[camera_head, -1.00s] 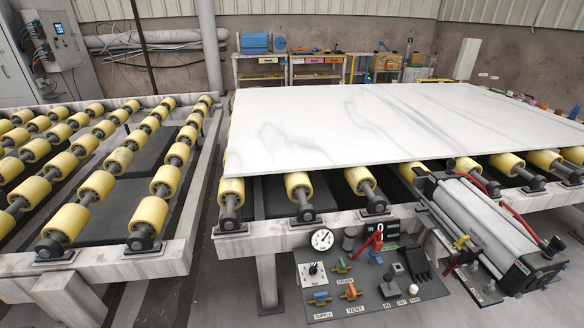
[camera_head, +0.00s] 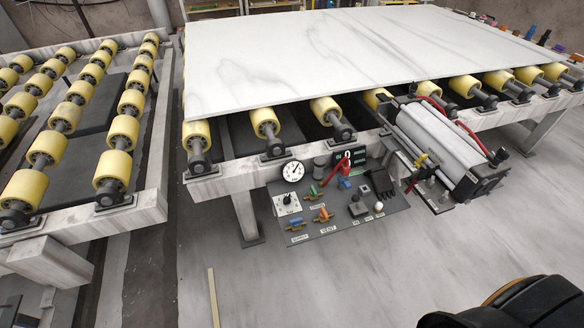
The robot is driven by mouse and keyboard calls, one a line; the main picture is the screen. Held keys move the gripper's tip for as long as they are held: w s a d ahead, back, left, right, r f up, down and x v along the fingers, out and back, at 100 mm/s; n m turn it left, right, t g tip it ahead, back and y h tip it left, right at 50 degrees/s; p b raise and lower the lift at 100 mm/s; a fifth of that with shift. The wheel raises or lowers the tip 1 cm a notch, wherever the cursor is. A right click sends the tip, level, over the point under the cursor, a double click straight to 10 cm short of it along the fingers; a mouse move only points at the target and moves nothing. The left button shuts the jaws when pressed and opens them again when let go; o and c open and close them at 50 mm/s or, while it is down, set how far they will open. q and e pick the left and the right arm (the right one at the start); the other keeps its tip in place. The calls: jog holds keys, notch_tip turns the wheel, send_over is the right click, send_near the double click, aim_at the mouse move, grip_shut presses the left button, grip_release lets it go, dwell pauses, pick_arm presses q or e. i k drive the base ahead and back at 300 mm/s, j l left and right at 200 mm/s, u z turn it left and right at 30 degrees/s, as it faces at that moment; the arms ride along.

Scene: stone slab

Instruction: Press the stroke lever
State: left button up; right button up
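A grey control panel (camera_head: 345,222) is fixed at the front of the roller table. A red-handled lever (camera_head: 335,170) stands tilted at its back edge, beside a dark digital display (camera_head: 361,157). The panel also carries blue-, orange- and green-handled valves, a white dial gauge (camera_head: 292,171), a selector knob (camera_head: 287,205) and a black-knobbed part (camera_head: 357,207). No label reading "stroke" is legible, so I cannot tell for sure which part is the stroke lever. Neither gripper's fingers are in view, and nothing touches the panel.
A pneumatic cylinder (camera_head: 440,140) with red hoses juts out right of the panel. A white stone slab (camera_head: 300,55) lies on the yellow rollers behind. A second roller conveyor (camera_head: 75,130) stands left. The floor (camera_head: 330,285) before the panel is mostly clear.

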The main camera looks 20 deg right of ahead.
aim_at(355, 198)
jog(key=z, duration=1.15)
